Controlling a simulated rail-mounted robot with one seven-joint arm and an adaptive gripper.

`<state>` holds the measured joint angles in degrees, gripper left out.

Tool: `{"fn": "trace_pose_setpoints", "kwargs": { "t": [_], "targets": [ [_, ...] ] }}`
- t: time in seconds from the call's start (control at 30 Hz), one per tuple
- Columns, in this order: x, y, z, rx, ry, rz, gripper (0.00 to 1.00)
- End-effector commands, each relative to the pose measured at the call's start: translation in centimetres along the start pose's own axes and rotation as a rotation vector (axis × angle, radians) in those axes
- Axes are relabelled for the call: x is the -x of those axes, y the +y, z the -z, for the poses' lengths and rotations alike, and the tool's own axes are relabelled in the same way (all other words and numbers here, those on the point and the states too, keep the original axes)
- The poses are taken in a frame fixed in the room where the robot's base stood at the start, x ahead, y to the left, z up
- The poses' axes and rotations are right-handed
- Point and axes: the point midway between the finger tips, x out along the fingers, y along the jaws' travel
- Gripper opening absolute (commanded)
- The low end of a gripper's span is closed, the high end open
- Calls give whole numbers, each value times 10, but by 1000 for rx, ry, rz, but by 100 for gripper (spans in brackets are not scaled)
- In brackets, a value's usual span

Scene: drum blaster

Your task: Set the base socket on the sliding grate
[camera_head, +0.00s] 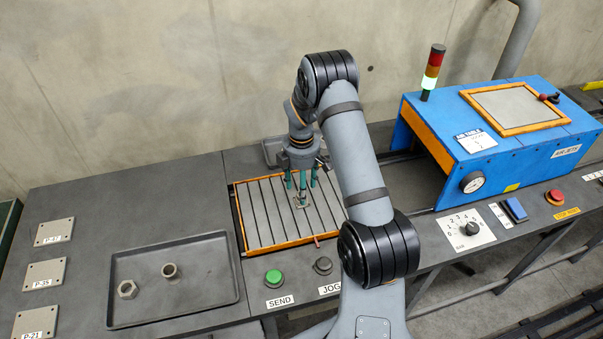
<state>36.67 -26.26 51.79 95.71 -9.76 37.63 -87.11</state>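The sliding grate (258,222) is a slatted grey panel in an orange frame, set in the bench left of the blue machine. My gripper (302,190) points down over its right half, with teal fingers close to the slats. A small pale part (300,204) shows at the fingertips, low over or on the grate. I cannot tell whether it is the base socket, or whether the fingers grip it. The fingers partly hide it. Two small metal parts lie apart in the dark tray (215,293): a hexagonal fitting (127,289) and a short round sleeve (170,270).
The blue machine (500,130) stands right of the grate, with a lit signal tower (432,72). A green button (273,277) and a dark button (323,265) sit in front of the grate. Labelled plates (45,274) lie at the far left. My arm hides the grate's right side.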

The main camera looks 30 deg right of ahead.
Motion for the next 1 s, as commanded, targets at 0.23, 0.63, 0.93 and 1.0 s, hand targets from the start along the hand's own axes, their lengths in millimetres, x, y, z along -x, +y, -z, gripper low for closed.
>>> {"fn": "trace_pose_setpoints", "kwargs": {
  "t": [0.23, 0.63, 0.93, 1.0],
  "targets": [
    [54, 2, 0, 0, 1, -5, 54],
    [88, 0, 0, 0, -1, 1, 54],
    [88, 0, 0, 0, 0, 1, 54],
    [88, 0, 0, -2, 1, 1, 54]
  ]
}}
